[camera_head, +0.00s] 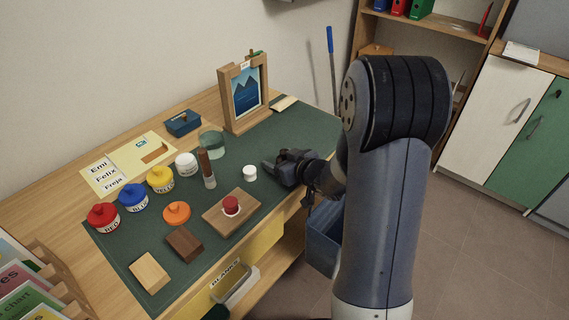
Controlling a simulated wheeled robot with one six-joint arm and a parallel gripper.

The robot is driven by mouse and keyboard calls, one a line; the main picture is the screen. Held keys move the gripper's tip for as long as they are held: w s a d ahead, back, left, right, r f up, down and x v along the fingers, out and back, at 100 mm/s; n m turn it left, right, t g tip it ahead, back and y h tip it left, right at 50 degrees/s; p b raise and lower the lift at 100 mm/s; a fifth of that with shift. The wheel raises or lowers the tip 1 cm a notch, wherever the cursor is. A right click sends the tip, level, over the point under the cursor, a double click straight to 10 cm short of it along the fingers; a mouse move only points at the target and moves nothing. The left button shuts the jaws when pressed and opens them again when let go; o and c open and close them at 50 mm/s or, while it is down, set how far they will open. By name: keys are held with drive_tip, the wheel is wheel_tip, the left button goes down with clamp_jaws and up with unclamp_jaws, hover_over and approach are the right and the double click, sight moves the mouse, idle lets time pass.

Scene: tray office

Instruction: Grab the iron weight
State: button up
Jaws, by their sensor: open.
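I cannot pick out an iron weight with certainty in the head view; nothing on the desk clearly looks like one, and my gripper and arm hide part of the right side. My gripper (272,168) is open, low over the right part of the green desk mat (262,145), its fingers pointing left. Just left of it, apart from the fingertips, stands a small white cylinder (249,173). What lies between or behind the fingers is too small and dark to tell.
A red-topped piece sits on a wooden board (243,211). Red (103,216), blue (133,198) and yellow (160,180) pots stand left. A glass (212,145) and wooden picture frame (228,92) stand behind. Dark (184,243) and light (149,271) blocks lie in front.

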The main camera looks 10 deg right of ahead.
drive_tip(key=shift+c, duration=0.4)
drive_tip(key=shift+r, duration=0.1)
drive_tip(key=c, duration=1.4)
